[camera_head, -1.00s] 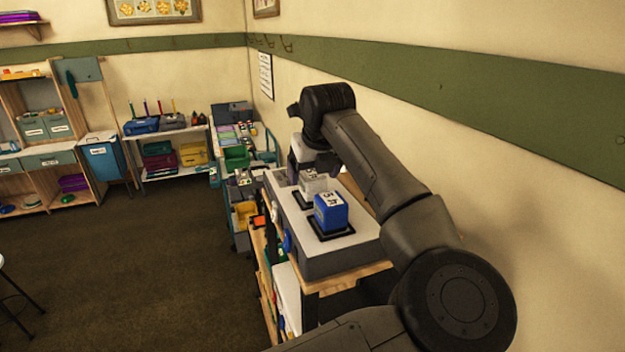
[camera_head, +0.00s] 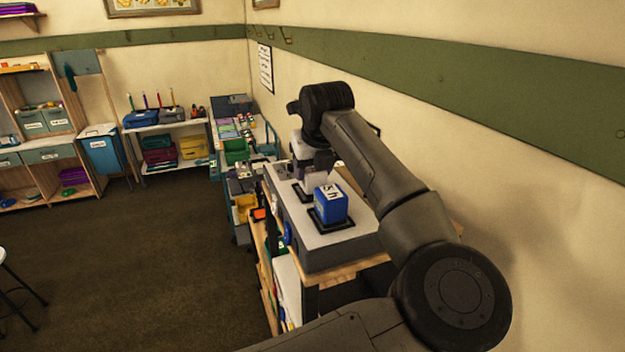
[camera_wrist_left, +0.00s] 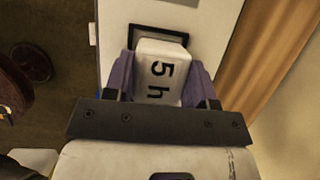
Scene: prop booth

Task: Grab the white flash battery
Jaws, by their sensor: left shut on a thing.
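The white flash battery (camera_head: 315,179) is a small white block at the black-framed slot (camera_head: 298,191) on the grey-topped unit. In the left wrist view the white battery (camera_wrist_left: 160,75) shows its "5 h" marking between the purple fingers. My left gripper (camera_head: 314,163) reaches down over it from above, and its fingers (camera_wrist_left: 162,88) are shut on its two sides. Part of the slot's black frame (camera_wrist_left: 160,31) shows past the battery. I cannot tell whether the battery is clear of the slot. My right gripper is not in view.
A blue battery (camera_head: 331,207) with a white "5 h" top stands in a nearer slot, close to my left gripper. The grey unit (camera_head: 335,259) stands on a wooden shelf against the wall. Bins and a blue cabinet (camera_head: 101,152) are further off; the floor (camera_head: 130,260) is open.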

